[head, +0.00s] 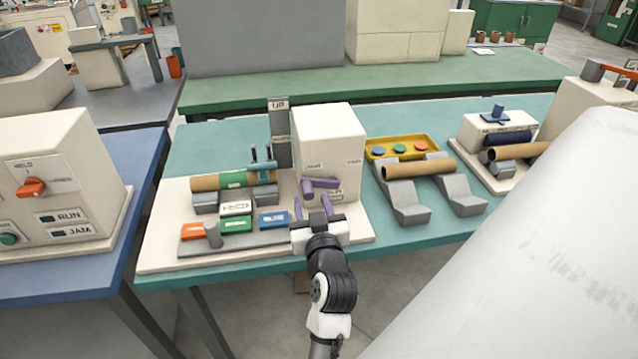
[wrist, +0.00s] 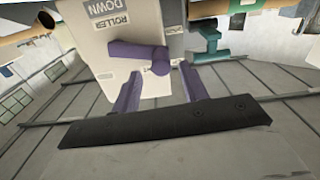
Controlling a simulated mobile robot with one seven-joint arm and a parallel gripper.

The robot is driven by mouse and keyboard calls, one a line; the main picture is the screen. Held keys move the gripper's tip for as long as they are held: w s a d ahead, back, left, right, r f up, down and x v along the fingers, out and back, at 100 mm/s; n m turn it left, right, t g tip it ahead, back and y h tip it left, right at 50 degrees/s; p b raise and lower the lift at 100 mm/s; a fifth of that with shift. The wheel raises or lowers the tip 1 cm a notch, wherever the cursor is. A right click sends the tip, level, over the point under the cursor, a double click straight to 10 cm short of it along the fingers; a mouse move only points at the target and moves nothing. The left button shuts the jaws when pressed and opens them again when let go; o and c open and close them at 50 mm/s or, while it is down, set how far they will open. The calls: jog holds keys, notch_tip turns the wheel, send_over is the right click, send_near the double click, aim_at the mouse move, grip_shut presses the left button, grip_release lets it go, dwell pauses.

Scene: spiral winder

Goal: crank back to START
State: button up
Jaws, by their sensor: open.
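The purple crank (head: 322,184) is on the front face of the white winder box (head: 330,135). Its arm lies nearly level, with the thick knob (head: 307,189) at the left end. A label above the crank is too small to read surely. My gripper (head: 312,203) is open and empty in front of the crank, with its purple fingers pointing at the face. In the wrist view, the crank (wrist: 125,50) shows between and beyond the fingers of my gripper (wrist: 159,72), its knob nearer the right finger. I cannot tell whether they touch.
A brown tube with a green band (head: 233,180) lies on grey cradles left of the box. Coloured label blocks (head: 273,220) stand in front of it. A yellow tray (head: 402,147) and a tube on stands (head: 420,169) are to the right.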

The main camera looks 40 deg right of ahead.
jog(key=v, duration=1)
jog(key=shift+p, duration=0.3)
